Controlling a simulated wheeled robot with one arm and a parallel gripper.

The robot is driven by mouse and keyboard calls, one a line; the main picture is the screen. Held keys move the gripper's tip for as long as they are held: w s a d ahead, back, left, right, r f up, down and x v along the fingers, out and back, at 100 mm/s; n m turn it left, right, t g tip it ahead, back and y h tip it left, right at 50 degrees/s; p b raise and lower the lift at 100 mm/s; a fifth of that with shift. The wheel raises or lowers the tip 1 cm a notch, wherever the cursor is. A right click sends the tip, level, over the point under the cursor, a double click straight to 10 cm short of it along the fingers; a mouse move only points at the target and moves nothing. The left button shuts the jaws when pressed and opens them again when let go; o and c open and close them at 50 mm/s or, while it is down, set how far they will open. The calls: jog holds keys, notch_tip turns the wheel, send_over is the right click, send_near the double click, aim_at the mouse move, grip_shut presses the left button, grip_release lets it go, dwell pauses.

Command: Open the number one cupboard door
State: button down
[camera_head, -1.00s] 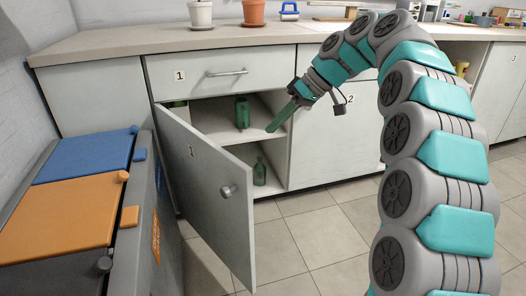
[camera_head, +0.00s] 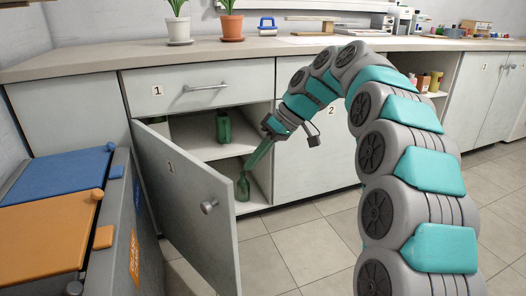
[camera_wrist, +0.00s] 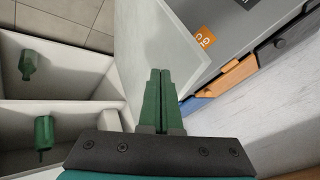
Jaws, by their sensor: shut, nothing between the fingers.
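The number one cupboard door (camera_head: 180,190) is a pale grey panel hinged at its left side. It stands well open, swung out toward me. Its round metal knob (camera_head: 209,207) is on the outer face. The door also shows in the wrist view (camera_wrist: 180,40), beyond the fingertips. My gripper (camera_head: 247,168) has its green fingers shut and empty, pointing down at the cupboard opening, to the right of the door. The fingers also show together in the wrist view (camera_wrist: 160,74). I cannot tell whether they touch the door.
Green bottles stand inside the cupboard, one on the shelf (camera_head: 224,127) and one below (camera_head: 243,187). Bins with blue (camera_head: 60,172) and orange (camera_head: 48,237) lids stand close left of the door. Drawer one (camera_head: 190,90) above is shut. Tiled floor (camera_head: 285,250) is clear in front.

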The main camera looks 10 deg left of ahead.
jog(key=shift+s+a+f, duration=0.25)
jog(key=shift+s+a, duration=0.3)
jog(key=shift+s, duration=0.05)
jog(key=shift+s+a+f, duration=0.3)
jog(key=shift+s+a, duration=0.25)
jog(key=shift+s, duration=0.1)
jog(key=shift+s+a+f, duration=0.25)
jog(key=shift+s+a, duration=0.3)
jog(key=shift+s, duration=0.05)
jog(key=s+a+m, duration=0.1)
jog(key=s+a, duration=0.8)
jog(key=s, duration=0.3)
jog(key=shift+s+a+t+b, duration=0.3)
jog(key=shift+a+b, duration=0.1)
jog(key=d+f+v, duration=0.1)
jog(key=d+v, duration=0.1)
jog(key=v, duration=1)
jog(key=shift+w+d+f, duration=0.2)
jog(key=shift+w+f, duration=0.1)
jog(key=shift+w, duration=0.1)
